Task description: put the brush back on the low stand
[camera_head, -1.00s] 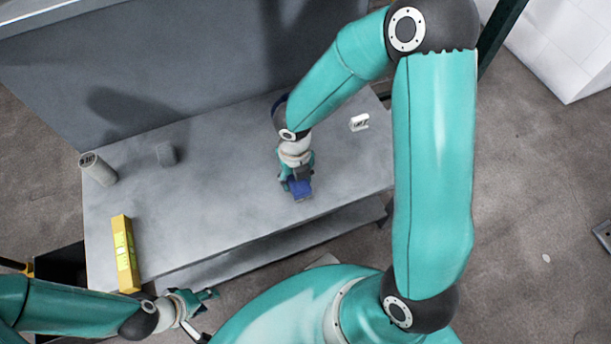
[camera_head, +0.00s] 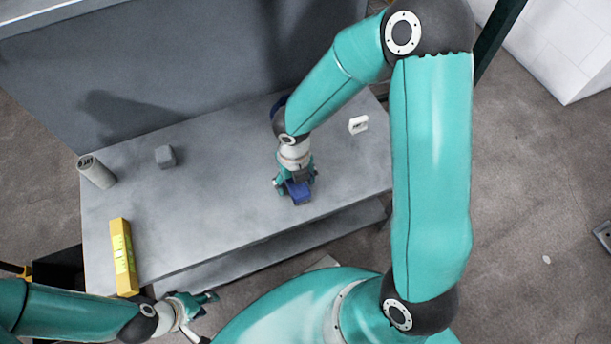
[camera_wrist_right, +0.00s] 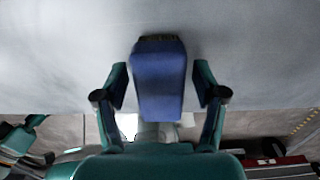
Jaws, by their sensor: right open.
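The brush (camera_head: 299,191) appears as a blue block on the grey table, near its front edge. In the right wrist view the brush (camera_wrist_right: 158,80) has a dark, rough far end that looks like bristles. My right gripper (camera_head: 297,181) is open, with one finger on each side of the brush and a visible gap at both sides in the wrist view (camera_wrist_right: 160,98). I cannot make out a separate low stand; the area under the brush is hidden. My left gripper (camera_head: 205,308) is off the table's front left; its jaw state is unclear.
A yellow box (camera_head: 123,257) lies at the table's left front. A grey cylinder (camera_head: 97,171) and small grey block (camera_head: 165,157) are at the back left. A white object (camera_head: 358,124) sits right of my right arm. The table (camera_head: 210,215) is clear in the middle.

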